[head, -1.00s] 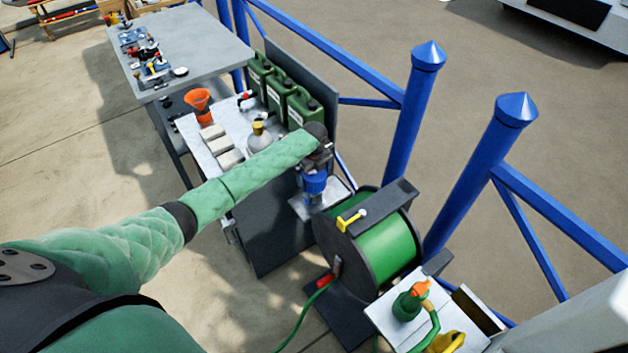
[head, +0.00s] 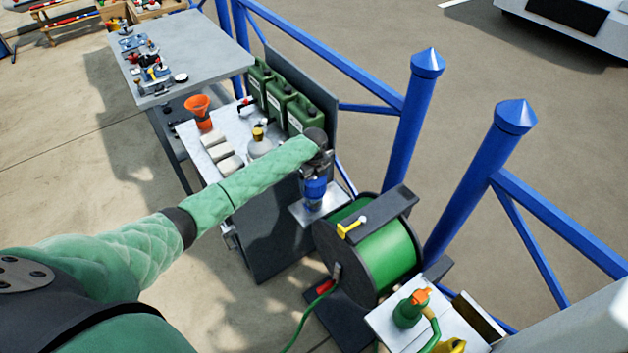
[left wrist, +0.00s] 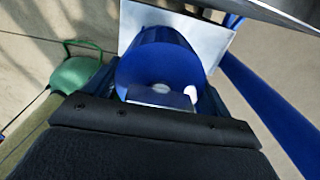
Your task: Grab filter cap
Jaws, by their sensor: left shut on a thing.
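The filter cap (head: 315,188) is a round blue piece at the small pale plate (head: 328,208) on the right end of the grey cabinet. My left gripper (head: 317,178) points down over it and is shut on it. In the left wrist view, the blue cap (left wrist: 158,62) fills the space between the dark fingers, with the pale plate behind it. Part of the cap is hidden by my gripper, and I cannot tell whether it is still seated. My right gripper is not in view.
A green hose reel (head: 388,250) stands close to the right. Green canisters (head: 282,95), an orange funnel (head: 198,108) and a capped bottle (head: 259,142) stand on the cabinet. Blue railing posts (head: 414,125) rise behind.

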